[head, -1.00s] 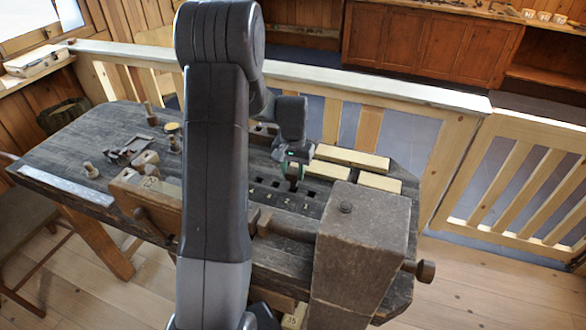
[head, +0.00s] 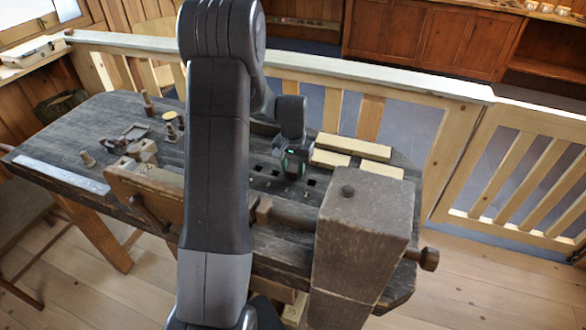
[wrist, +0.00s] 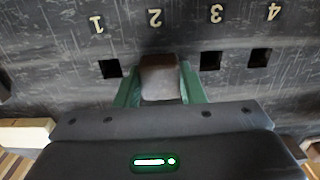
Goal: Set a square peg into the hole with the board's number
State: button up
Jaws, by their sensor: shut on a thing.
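My gripper (head: 293,177) is low over the row of square holes in the dark workbench top. In the wrist view, its green fingers (wrist: 160,92) are shut on a brown square peg (wrist: 160,77). The peg is in line with the pale number 2 (wrist: 154,18) and covers the place of that hole. I cannot tell how far its lower end is in the hole. The hole by number 1 (wrist: 110,68), the hole by number 3 (wrist: 211,60) and the hole by number 4 (wrist: 259,57) show dark and empty.
Pale boards (head: 352,146) lie behind my gripper on the bench (head: 60,140). A big wooden vise block (head: 362,225) stands at the front right. Turned pieces, including a spool (head: 170,118), stand at the left. A railing (head: 400,80) runs behind.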

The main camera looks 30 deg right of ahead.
jog(key=shift+f, duration=0.25)
dwell(0.4)
jog(key=o, duration=1.4)
jog(key=shift+o, duration=0.2)
jog(key=shift+r, duration=0.1)
jog(key=shift+r+p, duration=2.25)
jog(key=shift+r, duration=1.7)
